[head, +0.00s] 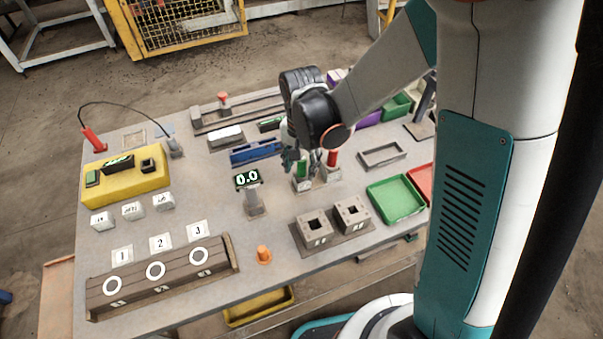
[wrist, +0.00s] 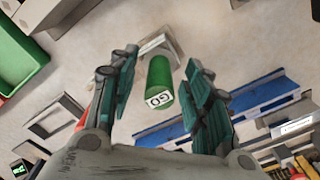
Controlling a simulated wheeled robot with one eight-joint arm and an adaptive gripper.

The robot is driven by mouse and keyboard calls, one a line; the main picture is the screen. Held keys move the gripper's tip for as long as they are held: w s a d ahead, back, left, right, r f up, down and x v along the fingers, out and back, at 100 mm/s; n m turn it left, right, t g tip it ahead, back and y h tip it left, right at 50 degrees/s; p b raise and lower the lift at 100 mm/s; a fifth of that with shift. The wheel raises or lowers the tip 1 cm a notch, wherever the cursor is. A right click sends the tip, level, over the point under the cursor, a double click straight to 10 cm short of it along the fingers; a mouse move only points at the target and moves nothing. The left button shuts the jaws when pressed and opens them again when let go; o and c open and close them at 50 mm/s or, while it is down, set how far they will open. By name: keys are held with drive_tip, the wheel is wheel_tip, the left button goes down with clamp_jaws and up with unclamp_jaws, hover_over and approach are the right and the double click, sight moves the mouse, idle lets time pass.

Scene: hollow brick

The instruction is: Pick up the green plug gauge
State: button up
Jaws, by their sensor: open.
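The green plug gauge (wrist: 158,78) is a green cylinder with a white "GO" label, seen in the wrist view between the two fingers of my gripper (wrist: 161,88). Both fingers are apart from it, with gaps on either side. In the head view the green plug gauge (head: 302,167) stands in a small grey holder with a white label, just below my gripper (head: 295,160), which partly covers it.
A red plug gauge (head: 333,157) stands close on the right. A blue rail (head: 256,152) lies just left of my gripper. A digital display (head: 247,179) reads 0.0. Hollow blocks (head: 313,226) and a green tray (head: 396,199) stand nearer the front.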

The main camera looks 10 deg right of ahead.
drive_tip(key=shift+c, duration=0.4)
clamp_jaws()
drive_tip(key=shift+r, duration=0.15)
